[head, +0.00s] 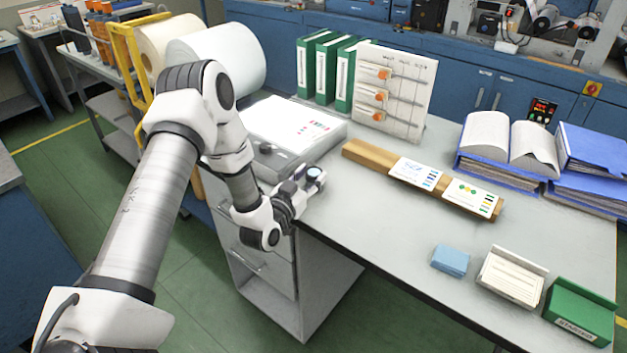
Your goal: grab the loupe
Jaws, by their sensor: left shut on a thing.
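The loupe (314,173) is a small dark piece with a pale bluish round top. It shows at the fingertips of my left gripper (305,184), near the table's left front edge. The left gripper is shut on the loupe. The fingers hide part of it, and I cannot tell whether its base touches the tabletop. My right gripper is not in view.
A light panel (292,124) lies just behind the gripper. A wooden strip with printed cards (415,174) lies to its right. Green binders (327,68) and a peg board (393,92) stand behind. The front middle of the table (380,232) is clear.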

